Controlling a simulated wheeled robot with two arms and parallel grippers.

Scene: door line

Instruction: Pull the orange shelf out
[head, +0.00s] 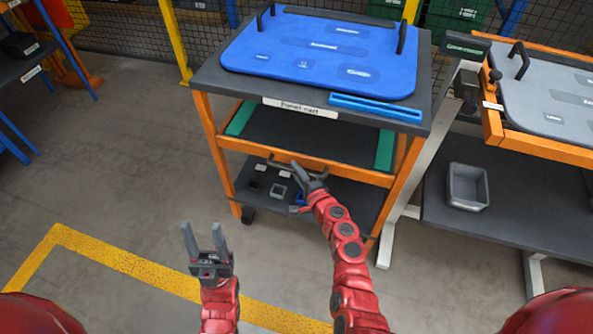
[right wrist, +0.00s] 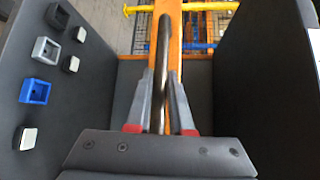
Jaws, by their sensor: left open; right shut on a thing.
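The orange shelf (head: 345,173) is the middle level of the cart, with an orange front rail, a dark surface and green side strips. A dark bar handle (head: 277,160) runs along its front rail. My right gripper (head: 302,173) is at this handle, shut on it. In the right wrist view the handle (right wrist: 165,45) passes between the two fingers of the gripper (right wrist: 162,85), with the orange rail (right wrist: 175,20) behind it. My left gripper (head: 204,238) is open and empty over the floor, left of and in front of the cart.
The cart top (head: 210,73) carries a blue panel (head: 300,60) with handles and a blue bar (head: 375,108). The lower shelf (head: 345,199) holds several small blocks. A stand with a grey panel (head: 550,95) and a grey bin (head: 467,187) is close on the right. Floor at left is clear.

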